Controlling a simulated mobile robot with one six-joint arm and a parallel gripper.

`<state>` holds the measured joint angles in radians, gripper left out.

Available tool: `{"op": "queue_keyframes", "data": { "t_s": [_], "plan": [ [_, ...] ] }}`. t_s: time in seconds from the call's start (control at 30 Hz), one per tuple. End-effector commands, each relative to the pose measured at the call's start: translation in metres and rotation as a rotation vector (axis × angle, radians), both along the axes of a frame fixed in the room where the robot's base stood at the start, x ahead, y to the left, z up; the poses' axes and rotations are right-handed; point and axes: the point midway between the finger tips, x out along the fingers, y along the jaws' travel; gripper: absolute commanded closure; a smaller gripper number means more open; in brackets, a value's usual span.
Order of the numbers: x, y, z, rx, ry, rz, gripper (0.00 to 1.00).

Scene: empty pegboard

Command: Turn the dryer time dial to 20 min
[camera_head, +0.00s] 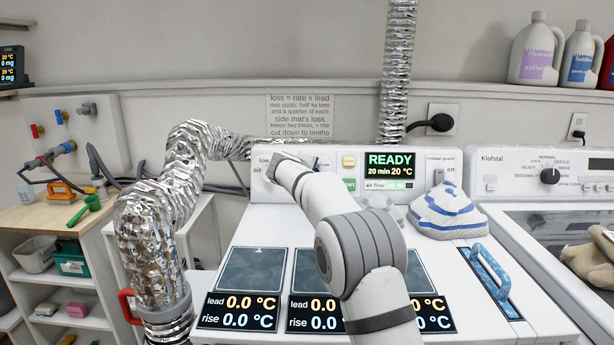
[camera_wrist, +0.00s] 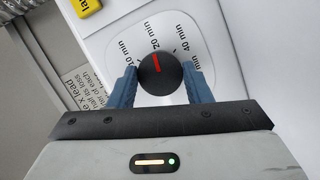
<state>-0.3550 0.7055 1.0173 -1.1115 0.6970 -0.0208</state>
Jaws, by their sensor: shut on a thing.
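The time dial (camera_wrist: 158,82) is a round black knob with a red pointer line, seen in the wrist view. Its pointer faces the "20 min" mark, between the "10 min" and "40 min" marks. My gripper (camera_wrist: 160,70) is shut on the dial, with one blue finger on each side of it. In the head view my arm's end hides the dial at the left of the dryer's control panel (camera_head: 335,152). The panel's display (camera_head: 390,164) reads "READY", "20 min" and "20 °C".
A foil duct (camera_head: 150,230) bends to the left of my arm. A folded blue and white cloth (camera_head: 446,210) lies to the right. Dark mats (camera_head: 250,270) with lead and rise readouts are on the dryer top. A washer panel (camera_head: 520,170) stands at the right.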

Motion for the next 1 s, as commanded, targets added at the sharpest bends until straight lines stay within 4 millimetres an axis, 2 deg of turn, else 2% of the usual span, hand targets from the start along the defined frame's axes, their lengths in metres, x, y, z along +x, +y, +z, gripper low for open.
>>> {"op": "queue_keyframes", "data": {
  "t_s": [0.47,0.5,0.73,1.0],
  "plan": [
    [-0.0001,-0.0013,-0.0027,0.011,0.005,-0.008,0.78],
    [-0.0001,-0.0014,-0.0028,0.011,0.005,-0.008,0.53],
    [-0.0001,-0.0007,-0.0016,0.011,0.003,-0.006,0.34],
    [-0.0014,0.0004,-0.0003,0.011,0.002,-0.004,0.34]
  ]
}}
